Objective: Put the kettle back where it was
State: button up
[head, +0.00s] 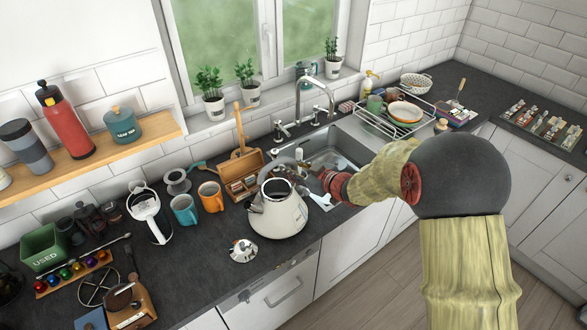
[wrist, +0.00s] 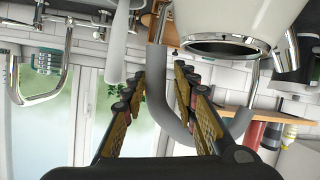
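The cream kettle (head: 278,215) stands upright on the slate worktop, near the front edge and left of the sink. Its round top opening is uncovered and shows in the wrist view, where the kettle body (wrist: 235,18) hangs inverted at the top. A silver lid-like piece (head: 243,250) lies on the worktop in front left of it. My gripper (wrist: 158,78) is open, with the kettle's grey handle (wrist: 176,125) passing between and behind its fingers. A gap shows beside the left finger. In the head view my gripper (head: 311,176) is at the kettle's right, partly hidden.
The sink (head: 345,155) with a tall faucet is right behind the kettle. A wooden box (head: 243,175) is behind. Worktop in front of the mugs is clear.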

jog(key=shift+o, duration=0.3)
jog(key=shift+r, duration=0.15)
jog(key=p+v, duration=0.1)
jog(key=v, duration=1.1)
jog(key=shift+p, duration=0.3)
jog(key=s+d+r+m+t+h, duration=0.1)
jog(key=s+d+r+m+h, duration=0.2)
jog(key=d+r+h, duration=0.25)
jog(key=s+d+r+m+h, duration=0.3)
jog(key=d+r+h, duration=0.1)
jog(key=d+r, duration=0.3)
jog(key=s+a+m+g, duration=0.1)
jog(key=s+m+g, duration=0.1)
jog(key=s, duration=1.1)
jog(key=s+a+m+g, duration=0.2)
jog(key=s+g, duration=0.2)
jog(key=s, duration=0.9)
jog(key=shift+s+f+y, duration=0.15)
jog(key=shift+s+y, duration=0.25)
jog(key=shift+y, duration=0.05)
